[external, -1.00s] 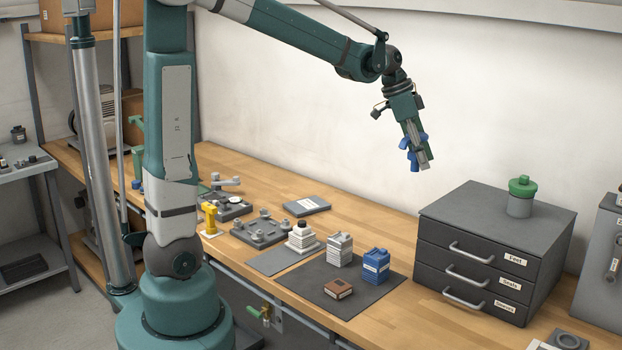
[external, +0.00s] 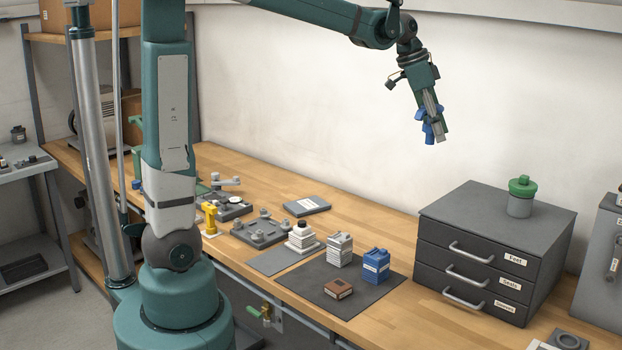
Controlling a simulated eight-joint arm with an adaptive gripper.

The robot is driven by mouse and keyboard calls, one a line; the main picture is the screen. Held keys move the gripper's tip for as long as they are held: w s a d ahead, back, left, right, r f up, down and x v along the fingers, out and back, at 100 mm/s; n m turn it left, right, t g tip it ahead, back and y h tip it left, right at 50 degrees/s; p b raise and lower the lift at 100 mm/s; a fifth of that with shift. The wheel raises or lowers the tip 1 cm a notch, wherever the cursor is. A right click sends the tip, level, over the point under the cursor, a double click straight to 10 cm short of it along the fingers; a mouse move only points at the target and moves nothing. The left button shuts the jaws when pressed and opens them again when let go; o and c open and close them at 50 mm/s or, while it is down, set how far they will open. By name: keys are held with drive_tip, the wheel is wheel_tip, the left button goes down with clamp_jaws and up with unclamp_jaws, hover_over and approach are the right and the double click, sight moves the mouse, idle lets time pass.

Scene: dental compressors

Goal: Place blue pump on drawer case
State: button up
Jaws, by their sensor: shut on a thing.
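My gripper (external: 437,126) is raised in the air in front of the wall, above and to the left of the drawer case. It is shut on a small blue part, the blue pump (external: 428,133), which shows partly beside and below the fingers. The dark grey drawer case (external: 447,212) stands on the right of the bench, with three labelled drawers shut. The gripper and pump are clear of the case, with a gap between.
A grey jar with a green lid (external: 521,198) stands on the case top, towards the back right; the left of the top is bare. A dark mat (external: 310,283) holds a blue canister (external: 376,266), a grey ribbed block (external: 340,249) and a brown box (external: 338,289).

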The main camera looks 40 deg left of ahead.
drive_tip(key=w+d+n+p, duration=0.1)
drive_tip(key=w+d+p, duration=0.2)
drive_tip(key=d+p, duration=0.85)
drive_tip(key=d+f+b, duration=0.3)
drive_tip(key=f, duration=0.2)
drive_tip(key=shift+d+b, duration=0.2)
drive_tip(key=shift+b, duration=0.15)
drive_tip(key=shift+f, duration=0.15)
approach(486, 205)
drive_tip(key=shift+w+d+f, duration=0.2)
drive_tip(key=shift+w+d, duration=0.3)
drive_tip(key=shift+d, duration=0.35)
drive_tip(key=shift+f, duration=0.1)
drive_tip(key=shift+f, duration=2)
drive_tip(key=shift+f, duration=0.2)
